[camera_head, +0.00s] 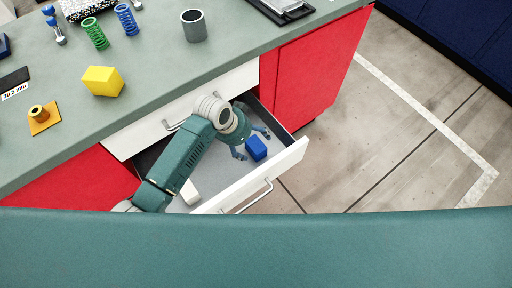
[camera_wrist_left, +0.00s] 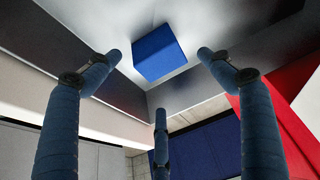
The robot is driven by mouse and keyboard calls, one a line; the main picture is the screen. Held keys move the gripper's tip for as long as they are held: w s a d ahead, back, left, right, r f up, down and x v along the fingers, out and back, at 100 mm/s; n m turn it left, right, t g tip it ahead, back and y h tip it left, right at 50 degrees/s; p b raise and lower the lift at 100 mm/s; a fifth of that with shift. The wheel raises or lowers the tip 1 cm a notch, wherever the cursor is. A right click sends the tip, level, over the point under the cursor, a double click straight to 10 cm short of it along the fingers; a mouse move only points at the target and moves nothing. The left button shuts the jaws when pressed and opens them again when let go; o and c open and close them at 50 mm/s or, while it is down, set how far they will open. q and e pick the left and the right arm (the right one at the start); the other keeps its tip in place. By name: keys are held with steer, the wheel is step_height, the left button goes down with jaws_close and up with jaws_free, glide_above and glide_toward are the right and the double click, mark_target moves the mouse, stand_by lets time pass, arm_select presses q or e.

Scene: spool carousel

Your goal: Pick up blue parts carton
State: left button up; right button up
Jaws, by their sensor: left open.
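The blue parts carton (camera_head: 256,148) is a small blue box lying in an open drawer (camera_head: 290,160), near its right end. My left gripper (camera_head: 252,142) reaches down into the drawer just beside the carton, with its fingers spread. In the left wrist view the carton (camera_wrist_left: 158,53) lies ahead of the open fingers of the left gripper (camera_wrist_left: 160,70), and a gap shows between them. Nothing is held. My right gripper is not in view.
The drawer's front panel and side walls stand close around the gripper. A white object (camera_head: 190,192) lies in the drawer under my arm. On the countertop (camera_head: 150,70) stand a yellow block (camera_head: 103,81), a grey cup (camera_head: 194,26) and springs. The floor at right is clear.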

mark_target(255, 145)
arm_select(q)
steer(key=x, duration=0.4)
steer(key=shift+w+f, duration=0.1)
steer(key=shift+f, duration=0.1)
steer(key=shift+w+d+f, duration=0.1)
steer(key=shift+d+f, duration=0.05)
steer(key=shift+f, duration=0.15)
steer(key=shift+w+f, duration=0.1)
steer(key=shift+f, duration=0.1)
steer(key=shift+c, duration=1.4)
steer(key=c, duration=1.2)
steer(key=shift+r, duration=0.1)
steer(key=shift+c, duration=0.2)
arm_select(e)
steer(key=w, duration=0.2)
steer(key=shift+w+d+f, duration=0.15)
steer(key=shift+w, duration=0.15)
